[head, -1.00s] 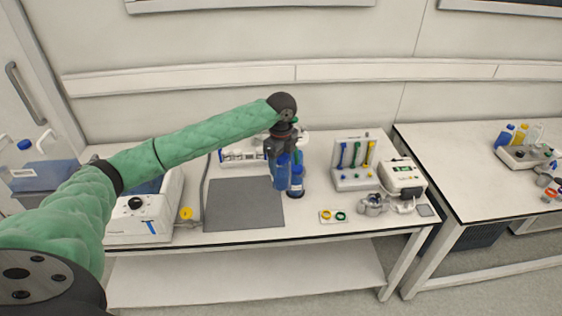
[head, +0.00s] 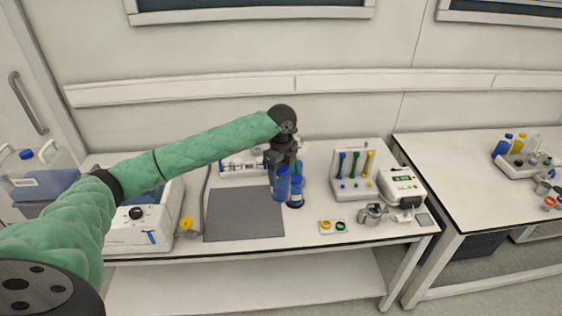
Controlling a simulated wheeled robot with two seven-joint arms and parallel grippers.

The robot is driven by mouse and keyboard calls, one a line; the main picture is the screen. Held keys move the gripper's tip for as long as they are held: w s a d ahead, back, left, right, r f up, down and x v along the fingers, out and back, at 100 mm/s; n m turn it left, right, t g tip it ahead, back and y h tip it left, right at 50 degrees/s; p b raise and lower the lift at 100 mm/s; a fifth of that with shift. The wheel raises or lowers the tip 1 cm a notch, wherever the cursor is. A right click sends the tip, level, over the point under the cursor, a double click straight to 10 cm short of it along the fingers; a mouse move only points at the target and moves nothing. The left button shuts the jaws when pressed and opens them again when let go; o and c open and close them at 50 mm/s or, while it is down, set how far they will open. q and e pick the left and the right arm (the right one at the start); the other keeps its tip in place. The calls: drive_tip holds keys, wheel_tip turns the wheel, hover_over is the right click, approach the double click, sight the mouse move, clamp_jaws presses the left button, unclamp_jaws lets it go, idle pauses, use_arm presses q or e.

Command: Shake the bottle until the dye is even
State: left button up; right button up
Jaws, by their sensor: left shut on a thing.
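My left gripper (head: 278,163) is shut on a blue bottle (head: 282,186), which hangs roughly upright below it, by the right edge of the grey mat (head: 243,215). A second blue bottle (head: 297,191) with a dark base shows just right of the held one. The two overlap in the view, so I cannot tell whether they touch. The held bottle looks blue all over; it is too small to judge how even the dye is. My right gripper is not in view.
A rack with coloured tubes (head: 354,173) and a white device (head: 401,187) stand to the right. A small tray with yellow and green rings (head: 333,226) lies in front. A white machine (head: 146,221) stands left of the mat. The mat is clear.

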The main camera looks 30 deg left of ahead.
use_arm(q)
drive_tip(key=r, duration=0.5)
drive_tip(key=w+r, duration=0.1)
drive_tip(key=r, duration=0.2)
drive_tip(key=shift+a, duration=0.2)
drive_tip(key=f, duration=0.5)
drive_tip(key=s+f, duration=0.1)
drive_tip(key=f, duration=0.1)
drive_tip(key=shift+d+f, duration=0.2)
drive_tip(key=r, duration=0.5)
drive_tip(key=w+r, duration=0.1)
drive_tip(key=r, duration=0.1)
drive_tip(key=shift+a+r, duration=0.15)
drive_tip(key=shift+a, duration=0.05)
drive_tip(key=f, duration=0.5)
drive_tip(key=shift+s+d+f, duration=0.15)
drive_tip(key=shift+s+f, duration=0.25)
drive_tip(key=shift+w+f, duration=0.1)
drive_tip(key=shift+f, duration=0.25)
drive_tip(key=r, duration=0.6)
drive_tip(key=shift+w+r, duration=0.2)
drive_tip(key=shift+r, duration=0.15)
drive_tip(key=f, duration=0.7)
drive_tip(key=shift+s+f, duration=0.25)
drive_tip(key=shift+s, duration=0.1)
drive_tip(key=shift+w+r, duration=0.2)
drive_tip(key=shift+w+f, duration=0.1)
drive_tip(key=shift+f, duration=0.05)
